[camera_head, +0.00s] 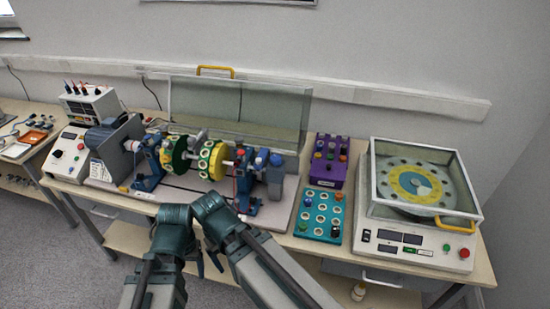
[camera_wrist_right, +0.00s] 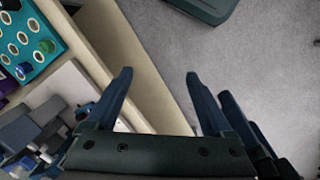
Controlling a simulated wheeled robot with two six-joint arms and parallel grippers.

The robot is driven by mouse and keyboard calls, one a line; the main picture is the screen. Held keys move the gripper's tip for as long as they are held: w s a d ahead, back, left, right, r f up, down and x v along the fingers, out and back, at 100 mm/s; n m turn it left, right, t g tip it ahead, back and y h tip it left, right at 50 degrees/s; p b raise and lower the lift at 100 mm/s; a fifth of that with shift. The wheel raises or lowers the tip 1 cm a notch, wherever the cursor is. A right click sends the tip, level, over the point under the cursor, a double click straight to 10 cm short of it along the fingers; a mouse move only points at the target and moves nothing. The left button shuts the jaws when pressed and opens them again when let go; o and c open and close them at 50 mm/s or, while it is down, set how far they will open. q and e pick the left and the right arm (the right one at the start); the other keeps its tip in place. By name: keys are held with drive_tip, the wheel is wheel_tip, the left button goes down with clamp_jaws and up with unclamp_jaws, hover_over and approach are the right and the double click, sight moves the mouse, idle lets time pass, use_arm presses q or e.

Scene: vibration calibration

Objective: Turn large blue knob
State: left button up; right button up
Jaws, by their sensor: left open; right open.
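A blue rounded knob (camera_head: 276,159) sits on top of the blue bearing stand at the right end of the shaft rig in the head view. Smaller blue knobs are on the teal panel (camera_head: 320,217), so I cannot tell for certain which one counts as large. My left gripper (camera_head: 208,264) is open and empty, low in front of the table edge, apart from the rig. My right gripper (camera_wrist_right: 159,76) is open and empty in the right wrist view, over the table's front edge and floor.
The rig with green-yellow discs (camera_head: 212,160) stands under a raised clear cover (camera_head: 240,110). A purple box (camera_head: 330,160) and a balancing machine with a clear lid (camera_head: 415,252) are to the right.

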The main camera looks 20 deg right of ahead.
wheel_tip(320, 180, up, 19)
drive_tip(key=n+y+p, duration=0.1)
drive_tip(key=n+p, duration=0.9)
drive_tip(key=p, duration=0.9)
hover_over(276, 158)
wheel_tip(276, 158, down, 14)
drive_tip(key=b, duration=1.3)
drive_tip(key=shift+w+r+b, duration=0.1)
drive_tip(key=shift+b, duration=0.2)
drive_tip(key=shift+r, duration=0.1)
drive_tip(key=shift+c, duration=0.3)
